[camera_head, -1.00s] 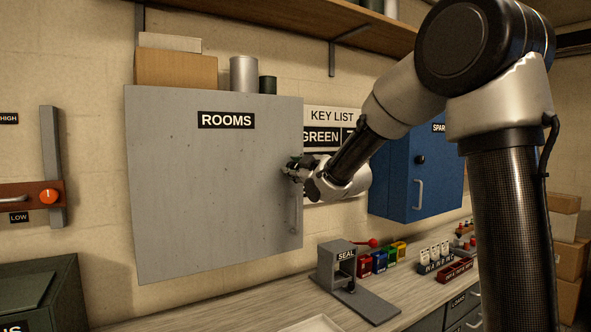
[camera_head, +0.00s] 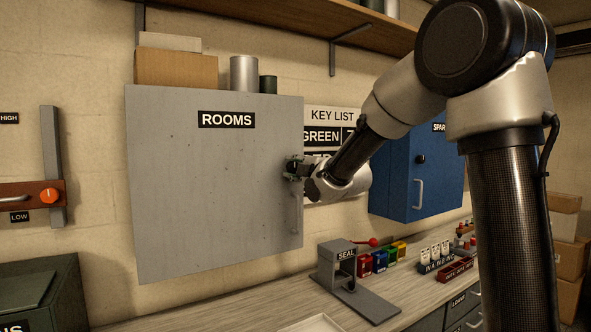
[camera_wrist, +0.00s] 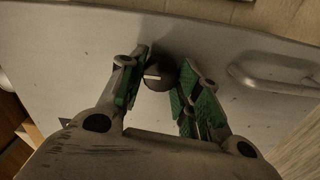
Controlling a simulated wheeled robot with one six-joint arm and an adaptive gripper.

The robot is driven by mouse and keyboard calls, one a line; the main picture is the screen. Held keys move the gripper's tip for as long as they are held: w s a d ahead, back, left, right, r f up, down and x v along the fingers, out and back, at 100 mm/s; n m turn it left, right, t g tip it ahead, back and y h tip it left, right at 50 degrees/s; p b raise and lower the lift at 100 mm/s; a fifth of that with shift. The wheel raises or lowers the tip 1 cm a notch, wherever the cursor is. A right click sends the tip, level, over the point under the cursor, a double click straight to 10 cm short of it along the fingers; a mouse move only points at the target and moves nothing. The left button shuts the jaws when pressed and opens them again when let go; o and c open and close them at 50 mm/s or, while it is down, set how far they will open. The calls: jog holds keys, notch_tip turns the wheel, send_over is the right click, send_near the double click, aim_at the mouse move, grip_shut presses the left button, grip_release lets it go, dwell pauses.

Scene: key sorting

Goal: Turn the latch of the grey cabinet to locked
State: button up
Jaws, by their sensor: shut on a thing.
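The grey cabinet (camera_head: 205,190) hangs on the wall with its door closed and a ROOMS label on it. Its latch is a round dark knob (camera_wrist: 158,77) with a pale line mark, seen in the wrist view near the door's edge. My gripper (camera_head: 291,168) is at the right side of the door, over the latch. In the wrist view the green-padded fingers of my gripper (camera_wrist: 163,72) stand on either side of the knob, shut on it. In the head view the gripper mostly hides the latch.
The cabinet's bar handle (camera_wrist: 270,75) is close beside my right finger in the wrist view. A blue cabinet (camera_head: 415,175) hangs to the right behind my arm. Below, the worktop holds a seal press (camera_head: 340,265) and small coloured boxes (camera_head: 380,258).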

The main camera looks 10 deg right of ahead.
dwell(0.4)
jog(key=o, duration=1)
jog(key=shift+o, duration=0.2)
jog(key=v, duration=1.2)
